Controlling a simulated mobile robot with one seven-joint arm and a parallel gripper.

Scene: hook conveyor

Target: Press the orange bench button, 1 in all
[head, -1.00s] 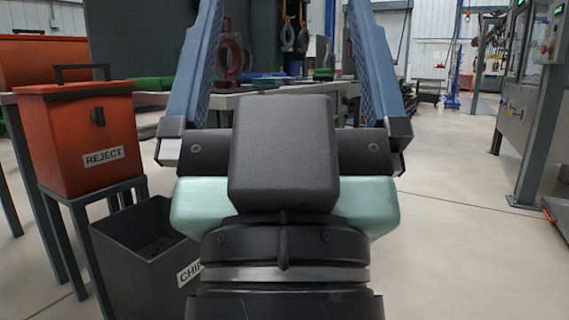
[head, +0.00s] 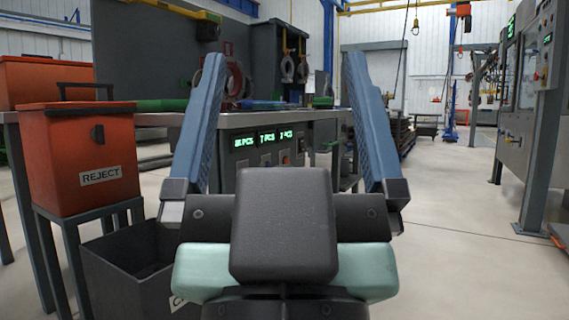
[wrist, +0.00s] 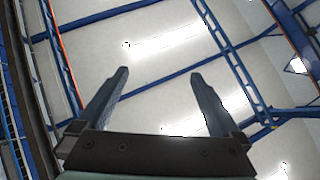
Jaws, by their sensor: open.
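The bench (head: 325,114) stands ahead of me, with its grey front panel facing me between my gripper fingers. The panel bears three green lit counters, and below them a row of small controls. A small orange spot, which looks like the orange button (head: 285,157), sits under the rightmost counter; it is too small to make out well. My gripper (head: 284,60) is open and empty, its blue fingers spread wide and pointing up in the head view. It is nearer to me than the panel and apart from it. The wrist view shows the open gripper (wrist: 160,74) against the ceiling.
An orange REJECT bin (head: 82,150) stands on a stand at left, with a dark open bin (head: 125,275) below it. Coloured trays lie on the bench. A machine cabinet (head: 530,90) stands at right. The floor (head: 450,200) between bench and cabinet is clear.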

